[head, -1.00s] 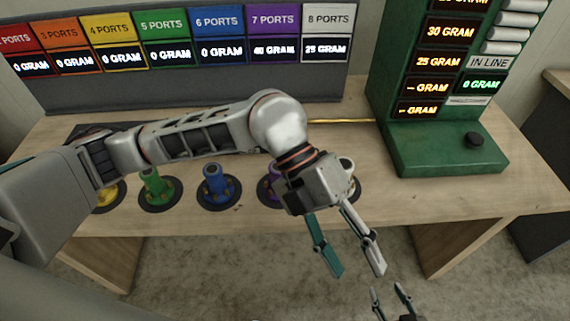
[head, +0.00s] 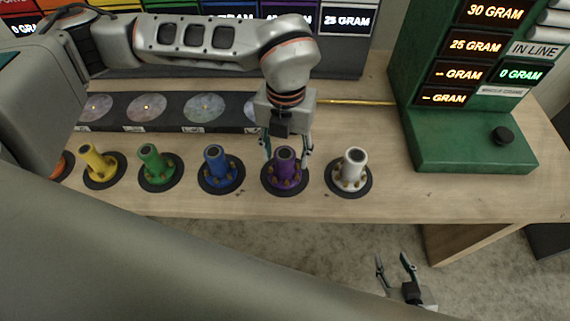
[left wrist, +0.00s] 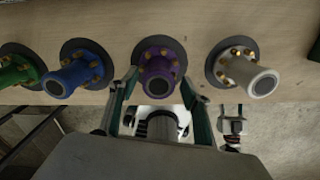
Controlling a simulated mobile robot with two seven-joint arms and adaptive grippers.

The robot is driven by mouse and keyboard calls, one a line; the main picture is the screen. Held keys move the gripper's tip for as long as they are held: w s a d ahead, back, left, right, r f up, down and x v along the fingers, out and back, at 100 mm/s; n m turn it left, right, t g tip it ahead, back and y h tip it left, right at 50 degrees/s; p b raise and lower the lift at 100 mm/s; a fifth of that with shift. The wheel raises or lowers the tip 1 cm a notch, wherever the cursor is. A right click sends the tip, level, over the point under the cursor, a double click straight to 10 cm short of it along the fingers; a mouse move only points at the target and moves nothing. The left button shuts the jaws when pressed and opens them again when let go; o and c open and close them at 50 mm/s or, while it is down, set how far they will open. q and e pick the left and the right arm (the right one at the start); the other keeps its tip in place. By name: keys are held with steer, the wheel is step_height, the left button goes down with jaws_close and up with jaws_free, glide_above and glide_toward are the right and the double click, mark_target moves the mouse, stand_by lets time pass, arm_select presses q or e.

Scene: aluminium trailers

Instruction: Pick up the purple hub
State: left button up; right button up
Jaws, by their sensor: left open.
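The purple hub (head: 285,162) stands upright on a round black pad on the wooden table, between the blue and white hubs. My left gripper (head: 288,157) is open above it, with one finger on either side of the hub's upper tube in the head view. In the left wrist view the purple hub (left wrist: 160,70) sits between and beyond the open fingers (left wrist: 160,100). Whether the fingers touch it cannot be told. My right gripper (head: 396,268) is low at the front, beyond the table edge, with its fingers apart and empty.
The blue hub (head: 216,164) and white hub (head: 352,168) stand close on either side. Green (head: 152,163) and yellow (head: 97,162) hubs are further left. A dark strip with discs (head: 170,125) lies behind. A green scale (head: 470,140) stands at the right.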

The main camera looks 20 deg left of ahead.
arm_select(q)
steer(key=shift+s+f, duration=0.1)
steer(key=shift+f, duration=1.45)
jaws_close()
steer(key=shift+r, duration=0.1)
